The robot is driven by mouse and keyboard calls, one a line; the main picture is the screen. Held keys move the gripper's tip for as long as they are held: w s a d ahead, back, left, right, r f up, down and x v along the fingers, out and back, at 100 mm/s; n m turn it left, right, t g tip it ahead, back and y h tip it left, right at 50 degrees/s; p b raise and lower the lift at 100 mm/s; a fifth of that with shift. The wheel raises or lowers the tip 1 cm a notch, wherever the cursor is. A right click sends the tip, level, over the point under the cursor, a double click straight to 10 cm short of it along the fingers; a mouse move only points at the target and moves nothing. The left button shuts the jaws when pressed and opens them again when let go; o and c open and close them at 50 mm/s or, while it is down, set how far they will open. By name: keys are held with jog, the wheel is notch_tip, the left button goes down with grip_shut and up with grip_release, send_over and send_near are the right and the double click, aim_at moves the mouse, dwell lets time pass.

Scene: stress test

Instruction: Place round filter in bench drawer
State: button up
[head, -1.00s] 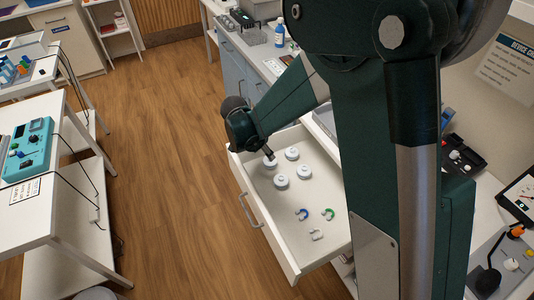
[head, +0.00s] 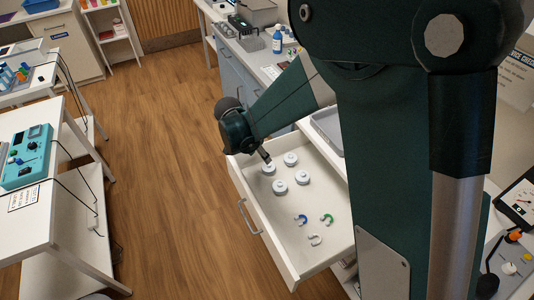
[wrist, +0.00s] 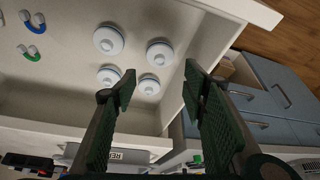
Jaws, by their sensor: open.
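The bench drawer (head: 285,262) is pulled open. My gripper (head: 266,157) is over the drawer's far left corner, just above the leftmost filter (head: 269,168). In the wrist view my gripper (wrist: 160,86) has its fingers spread apart with nothing held.
A grey tray (head: 328,128) is on the bench above. Wooden floor (head: 170,190) is clear to the left.

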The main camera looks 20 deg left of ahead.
jog(key=shift+d, duration=0.1)
jog(key=s+d+r+n+y, duration=0.1)
jog(key=d+r, duration=0.8)
jog(key=d, duration=0.3)
jog(key=s+d+r+n+y, duration=0.1)
jog(key=s+d+r+n, duration=0.1)
jog(key=d+r, duration=0.9)
jog(key=s+d+r+n+t, duration=0.1)
jog(key=s+d+r, duration=0.1)
jog(key=s+d, duration=0.7)
jog(key=s+d+r+n+t, duration=0.2)
jog(key=s+d, duration=0.7)
jog(key=d, duration=0.6)
jog(key=shift+s, duration=0.4)
jog(key=shift+c, duration=0.7)
